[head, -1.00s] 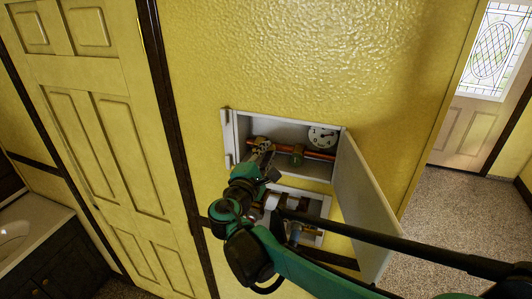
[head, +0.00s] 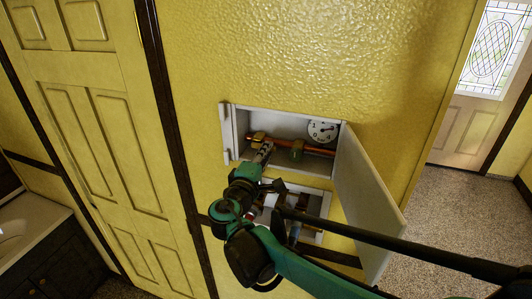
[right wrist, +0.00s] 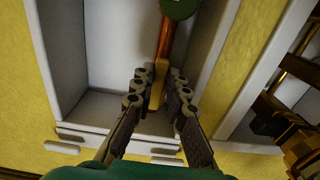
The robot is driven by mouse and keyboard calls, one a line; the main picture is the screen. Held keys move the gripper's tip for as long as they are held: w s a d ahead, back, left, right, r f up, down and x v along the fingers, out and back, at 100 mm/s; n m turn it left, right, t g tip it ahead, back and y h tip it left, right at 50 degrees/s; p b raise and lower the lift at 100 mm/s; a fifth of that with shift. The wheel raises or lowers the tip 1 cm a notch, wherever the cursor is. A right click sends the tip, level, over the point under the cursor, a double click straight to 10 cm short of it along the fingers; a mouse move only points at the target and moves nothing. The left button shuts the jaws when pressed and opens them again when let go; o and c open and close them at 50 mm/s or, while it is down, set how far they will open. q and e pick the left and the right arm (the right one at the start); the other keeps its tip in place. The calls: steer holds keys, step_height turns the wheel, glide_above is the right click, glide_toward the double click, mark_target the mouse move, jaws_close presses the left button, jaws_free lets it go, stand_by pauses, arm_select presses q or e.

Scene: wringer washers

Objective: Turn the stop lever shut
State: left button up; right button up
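A copper pipe (head: 318,150) runs across an open white wall box (head: 238,135). A brass-coloured piece (head: 258,138), which looks like the stop lever, is at the pipe's left end. A green valve body (head: 297,153) sits farther right on the pipe. My right gripper (head: 265,152) reaches into the box just below the brass piece. In the right wrist view its two fingers (right wrist: 158,92) stand apart on either side of the brass piece (right wrist: 157,97), with narrow gaps; contact is unclear. The green body shows at that view's top (right wrist: 178,8). My left gripper is not in view.
A round white dial (head: 323,131) is at the box's back right. The box's door (head: 368,205) hangs open on the right. A second recess (head: 325,205) with pipes lies below, partly hidden by my arm. A yellow panelled door (head: 95,130) stands at left.

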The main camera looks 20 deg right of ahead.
steer(key=o, duration=0.4)
steer(key=shift+f, duration=0.1)
